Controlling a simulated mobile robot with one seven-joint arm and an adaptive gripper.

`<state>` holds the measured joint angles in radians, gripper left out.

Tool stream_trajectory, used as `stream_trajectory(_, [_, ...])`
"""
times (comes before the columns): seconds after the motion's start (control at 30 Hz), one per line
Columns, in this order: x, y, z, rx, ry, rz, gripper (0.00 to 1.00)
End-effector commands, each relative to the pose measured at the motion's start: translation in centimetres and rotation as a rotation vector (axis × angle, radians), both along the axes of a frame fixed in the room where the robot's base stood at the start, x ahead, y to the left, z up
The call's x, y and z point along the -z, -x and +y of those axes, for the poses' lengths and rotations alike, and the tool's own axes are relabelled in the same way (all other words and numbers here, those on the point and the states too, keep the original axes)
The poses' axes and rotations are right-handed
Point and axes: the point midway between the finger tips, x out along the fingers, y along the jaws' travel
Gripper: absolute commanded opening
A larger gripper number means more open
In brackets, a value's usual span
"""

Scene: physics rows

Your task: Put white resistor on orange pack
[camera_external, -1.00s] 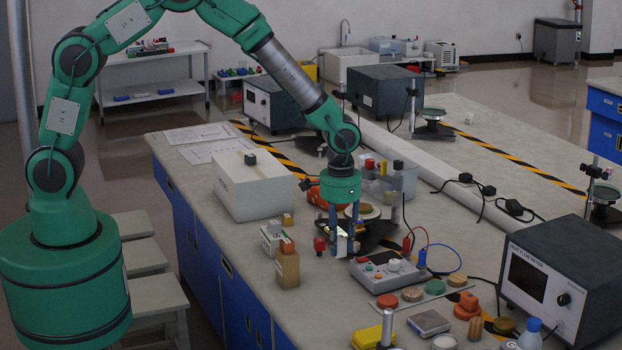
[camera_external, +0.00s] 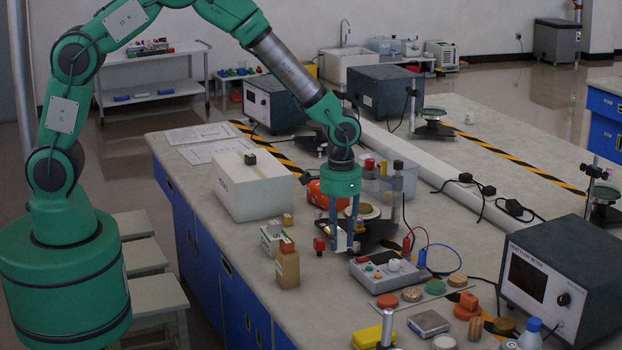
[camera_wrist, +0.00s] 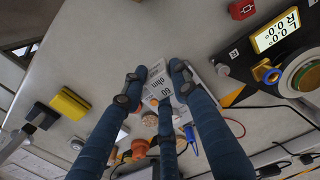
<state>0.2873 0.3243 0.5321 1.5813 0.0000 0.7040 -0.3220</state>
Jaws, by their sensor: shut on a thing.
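My gripper (camera_external: 341,243) points down over the bench, left of the grey control box. Its fingers are shut on the white resistor (camera_external: 342,239), a small pale block mostly hidden by them in the external view. In the wrist view, the resistor (camera_wrist: 157,83) shows a printed "60 ohm" label between the fingertips (camera_wrist: 157,75). An orange item (camera_external: 314,192), which looks like the orange pack, lies on the bench behind my gripper and is partly covered by it. I cannot make it out surely in the wrist view.
The control box (camera_external: 388,271) with cables is right. A round-topped dark instrument (camera_external: 372,232) stands just behind. A large white box (camera_external: 254,186) stands further left.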

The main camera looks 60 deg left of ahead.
Motion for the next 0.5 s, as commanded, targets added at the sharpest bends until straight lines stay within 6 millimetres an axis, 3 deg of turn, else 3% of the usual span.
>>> stream_trajectory(0.27, [-0.4, -0.9, 0.8, -0.003, 0.000, -0.001, 0.02])
stream_trajectory(0.5, [-1.5, -3.9, 3.7, -0.010, 0.000, 0.000, 0.02])
